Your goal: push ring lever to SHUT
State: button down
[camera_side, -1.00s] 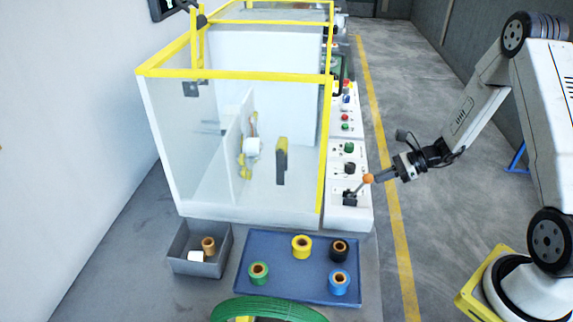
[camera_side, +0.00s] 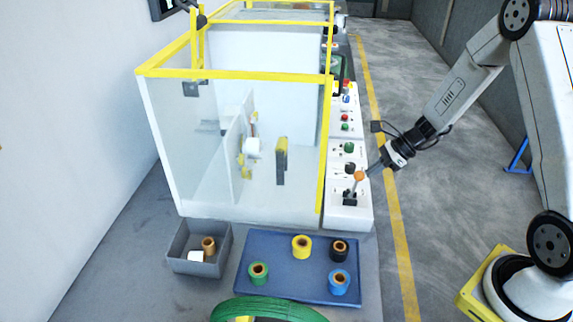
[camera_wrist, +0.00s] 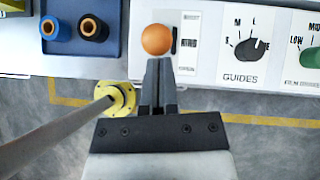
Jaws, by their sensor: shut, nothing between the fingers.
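The ring lever (camera_side: 359,177) has an orange ball knob on a short metal stem and stands on the white control panel, at its near end. In the side view the stem is close to upright. In the wrist view the orange knob (camera_wrist: 156,39) is right at the fingertips, beside a label that is partly hidden. My gripper (camera_side: 371,170) is shut and empty. Its tips are at the right side of the knob and look to touch it, though a small gap cannot be ruled out. In the wrist view the shut fingers (camera_wrist: 157,62) point at the knob.
The white panel carries other knobs, including a black GUIDES dial (camera_wrist: 257,47) and a green knob (camera_wrist: 312,61). A clear-walled machine with a yellow frame (camera_side: 235,74) stands left of it. A blue tray (camera_side: 300,290) with tape rolls and a grey bin (camera_side: 200,268) lie in front.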

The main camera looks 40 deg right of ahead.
jog(key=shift+w+a+r+g+h, duration=0.3)
jog(key=shift+w+a+g+h, duration=0.3)
jog(key=shift+w+a+h, duration=0.05)
jog(key=shift+w+a+r+g+h, duration=0.25)
jog(key=shift+w+a+g+h, duration=0.35)
jog(key=shift+w+h, duration=0.05)
jog(key=shift+w+a, duration=1)
jog(key=shift+d, duration=0.1)
jog(key=v, duration=1.3)
jog(key=shift+w, duration=0.1)
